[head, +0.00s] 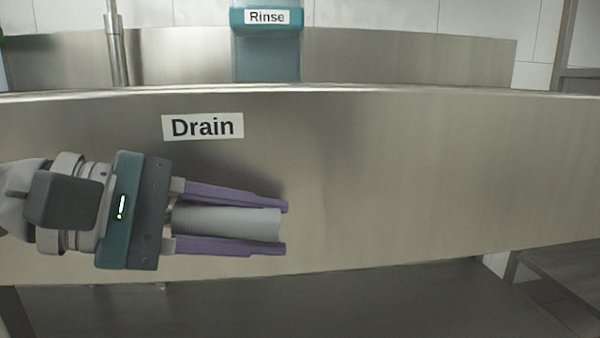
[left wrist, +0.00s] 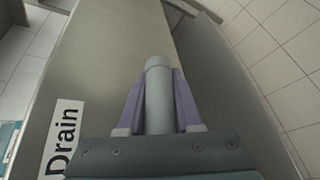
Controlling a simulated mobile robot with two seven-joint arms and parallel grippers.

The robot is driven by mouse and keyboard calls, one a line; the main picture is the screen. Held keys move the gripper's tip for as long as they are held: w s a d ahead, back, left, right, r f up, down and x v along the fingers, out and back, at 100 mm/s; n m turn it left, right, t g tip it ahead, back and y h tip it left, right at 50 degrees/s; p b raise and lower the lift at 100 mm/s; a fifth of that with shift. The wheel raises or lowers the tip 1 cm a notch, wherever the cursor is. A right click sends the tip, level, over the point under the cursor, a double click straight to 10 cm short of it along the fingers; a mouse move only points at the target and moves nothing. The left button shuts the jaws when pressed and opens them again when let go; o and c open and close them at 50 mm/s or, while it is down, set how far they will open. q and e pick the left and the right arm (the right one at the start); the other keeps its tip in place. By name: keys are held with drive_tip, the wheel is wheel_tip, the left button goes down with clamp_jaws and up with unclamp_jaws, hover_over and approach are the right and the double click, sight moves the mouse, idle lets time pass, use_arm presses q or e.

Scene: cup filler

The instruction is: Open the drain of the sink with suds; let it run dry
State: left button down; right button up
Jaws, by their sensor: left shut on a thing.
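My left gripper (head: 286,228) has its two purple fingers on either side of a grey cylindrical drain handle (head: 228,222), below the "Drain" label (head: 203,126) on the sink's steel front (head: 420,170). The fingers are shut on the handle, which lies sideways in the head view. In the left wrist view the handle (left wrist: 158,95) sits between the fingers (left wrist: 158,100), its rounded end reaching past the fingertips. The sink's inside, any suds and the drain opening are hidden. My right gripper is not in view.
A teal dispenser labelled "Rinse" (head: 267,50) stands behind the front rim. A metal pipe (head: 115,45) rises at the upper left. The steel front to the right of my gripper is clear.

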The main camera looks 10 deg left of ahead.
use_arm(q)
drive_tip(key=s+a+f+m+g+y+p, duration=0.2)
drive_tip(key=a+f+g+y+p, duration=0.3)
drive_tip(key=y+p, duration=0.8)
drive_tip(key=shift+s+a+f+m+p, duration=0.35)
drive_tip(key=shift+a+f+p, duration=1.35)
drive_tip(key=shift+p, duration=2.5)
drive_tip(key=shift+a+r, duration=0.2)
drive_tip(key=c, duration=0.6)
unclamp_jaws()
drive_tip(key=shift+w, duration=0.1)
drive_tip(key=p+v, duration=0.8)
drive_tip(key=v, duration=0.2)
drive_tip(key=shift+d, duration=0.2)
